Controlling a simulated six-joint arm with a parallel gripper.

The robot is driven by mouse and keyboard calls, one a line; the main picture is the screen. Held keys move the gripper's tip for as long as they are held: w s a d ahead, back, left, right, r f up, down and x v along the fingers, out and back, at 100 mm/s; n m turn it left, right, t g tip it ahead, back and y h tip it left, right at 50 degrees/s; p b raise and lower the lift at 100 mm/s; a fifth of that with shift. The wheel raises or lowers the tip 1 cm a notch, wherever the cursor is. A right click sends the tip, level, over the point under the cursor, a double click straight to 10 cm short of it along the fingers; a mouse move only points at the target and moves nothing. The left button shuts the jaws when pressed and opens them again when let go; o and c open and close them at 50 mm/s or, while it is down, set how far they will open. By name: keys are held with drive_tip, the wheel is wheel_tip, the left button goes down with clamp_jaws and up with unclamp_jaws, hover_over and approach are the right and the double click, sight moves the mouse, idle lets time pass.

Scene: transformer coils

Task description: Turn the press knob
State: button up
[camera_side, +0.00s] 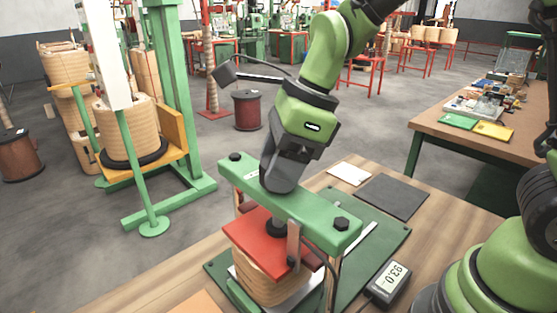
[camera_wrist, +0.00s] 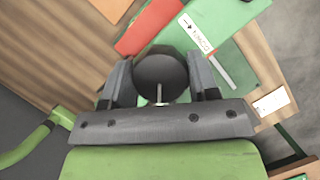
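The press is a green crossbar (camera_side: 325,222) with dark bolts at its ends, above a red plate (camera_side: 258,240) on a tan wound coil (camera_side: 262,283). My gripper (camera_wrist: 161,78) points down at the middle of the crossbar. In the wrist view the dark round press knob (camera_wrist: 161,70) sits between my two fingers, which appear to touch both its sides. In the side view the fingers and wrist mostly hide the knob. The green crossbar (camera_wrist: 225,15) carries a white label with an arrow (camera_wrist: 195,33).
A small meter (camera_side: 388,285) beside the press appears to read 93.0, with a cable running to the press. A dark mat (camera_side: 391,196) and white card (camera_side: 349,174) lie on the wooden table behind it. A green column with a coil stands left.

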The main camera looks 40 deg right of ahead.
drive_tip(key=shift+n, duration=0.4)
